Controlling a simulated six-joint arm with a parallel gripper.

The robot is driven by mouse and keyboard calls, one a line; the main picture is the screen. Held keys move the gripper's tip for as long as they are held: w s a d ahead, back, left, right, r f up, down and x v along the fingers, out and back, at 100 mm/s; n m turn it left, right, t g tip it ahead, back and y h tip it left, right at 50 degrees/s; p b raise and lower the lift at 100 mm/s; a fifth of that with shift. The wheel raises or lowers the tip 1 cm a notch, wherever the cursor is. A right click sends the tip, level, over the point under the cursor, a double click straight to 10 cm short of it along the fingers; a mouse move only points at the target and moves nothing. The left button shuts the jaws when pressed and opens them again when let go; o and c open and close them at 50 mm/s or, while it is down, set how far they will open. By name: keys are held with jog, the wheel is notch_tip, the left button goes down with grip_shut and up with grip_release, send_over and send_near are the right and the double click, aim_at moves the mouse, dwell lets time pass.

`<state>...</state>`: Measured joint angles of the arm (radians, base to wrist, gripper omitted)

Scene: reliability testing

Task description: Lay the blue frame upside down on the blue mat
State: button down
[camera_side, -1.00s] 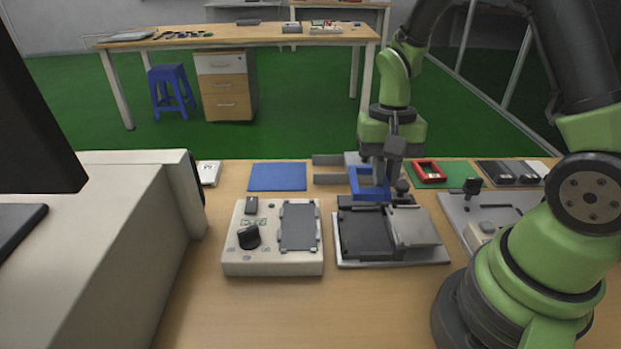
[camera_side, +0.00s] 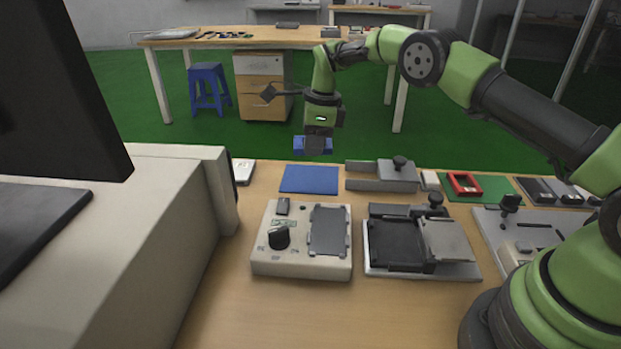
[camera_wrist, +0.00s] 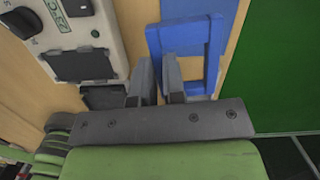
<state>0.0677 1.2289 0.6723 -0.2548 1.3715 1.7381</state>
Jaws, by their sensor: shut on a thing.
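My gripper (camera_side: 313,143) is shut on the blue frame (camera_side: 299,146). It holds the frame in the air above and behind the blue mat (camera_side: 310,179) in the side view. The frame shows there edge-on, partly hidden by the fingers, so I cannot tell which face is down. In the wrist view my gripper (camera_wrist: 157,80) has one bar of the frame (camera_wrist: 212,72) between its fingers. The frame's opening shows to the right of them. The blue mat (camera_wrist: 198,8) shows beyond the frame at the top of that view. The mat is bare.
A grey bracket (camera_side: 372,184) stands right of the mat. A red frame (camera_side: 465,184) lies on a green mat (camera_side: 490,188). A beige test box (camera_side: 300,260) with a knob and a black fixture (camera_side: 395,243) stand in front. A small white box (camera_side: 243,171) lies left of the mat.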

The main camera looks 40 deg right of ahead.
aim_at(307, 193)
jog(key=shift+w+a+f+m, duration=0.1)
jog(key=shift+w+a+m, duration=0.25)
jog(key=shift+m, duration=0.25)
notch_tip(307, 193, down, 10)
jog(key=shift+r, duration=0.1)
jog(key=c, duration=1.2)
grip_release()
jog(key=shift+w+r, duration=0.1)
